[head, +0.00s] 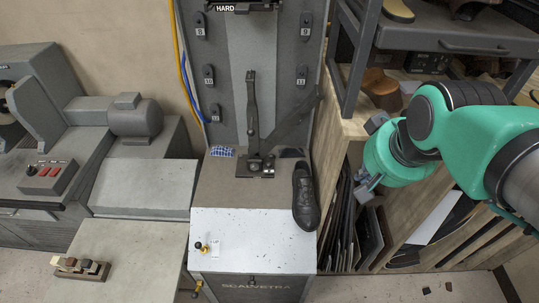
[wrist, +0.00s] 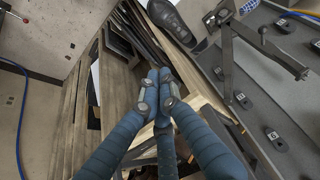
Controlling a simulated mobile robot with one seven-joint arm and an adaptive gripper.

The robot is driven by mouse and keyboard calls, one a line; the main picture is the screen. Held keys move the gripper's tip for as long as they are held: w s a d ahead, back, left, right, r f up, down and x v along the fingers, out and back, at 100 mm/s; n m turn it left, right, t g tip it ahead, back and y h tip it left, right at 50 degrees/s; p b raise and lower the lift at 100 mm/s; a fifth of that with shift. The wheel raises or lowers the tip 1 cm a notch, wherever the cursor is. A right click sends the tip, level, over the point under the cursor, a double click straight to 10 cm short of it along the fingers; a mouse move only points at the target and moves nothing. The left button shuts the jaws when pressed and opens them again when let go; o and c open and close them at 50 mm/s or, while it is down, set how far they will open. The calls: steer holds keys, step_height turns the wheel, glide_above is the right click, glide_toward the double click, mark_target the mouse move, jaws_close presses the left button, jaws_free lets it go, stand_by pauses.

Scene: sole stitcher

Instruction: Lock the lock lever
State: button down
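A tall dark upright lever (head: 252,105) stands on a black bracket (head: 255,166) on the grey machine. A dark diagonal bar (head: 292,122) runs up to the right from the same bracket. I cannot tell for certain which is the lock lever. In the wrist view, the lever arms (wrist: 264,44) show at the upper right. My gripper (head: 366,186) is right of the machine, apart from the levers. In the wrist view its fingertips (wrist: 158,78) meet, with nothing seen between them.
A black shoe (head: 305,195) lies at the right edge of the machine top. A wooden rack (head: 400,215) with dark sheets stands under and beside my arm. A dark shelf (head: 455,38) is above it. Numbered hooks (head: 301,75) line the machine's back panel.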

steer(key=w+a+f+g+p, duration=0.1)
steer(key=w+a+f+p, duration=0.15)
steer(key=w, duration=0.45)
steer(key=w+a+f+m+p, duration=0.1)
steer(key=w+a, duration=0.3)
steer(key=w, duration=0.3)
steer(key=w+a+f+g+p, duration=0.1)
steer(key=w+a, duration=0.2)
steer(key=w, duration=0.4)
steer(key=w+a+f+p, duration=0.2)
steer(key=w+a+f, duration=0.3)
steer(key=f, duration=0.3)
steer(key=w+a+f+m+p, duration=0.1)
steer(key=w+a+f+p, duration=0.1)
steer(key=w+a+f, duration=0.4)
steer(key=shift+w+f+g, duration=0.2)
steer(key=shift+f+g, duration=0.2)
steer(key=shift+f, duration=1.1)
steer(key=shift+b+x, duration=0.7)
steer(key=shift+x, duration=4.25)
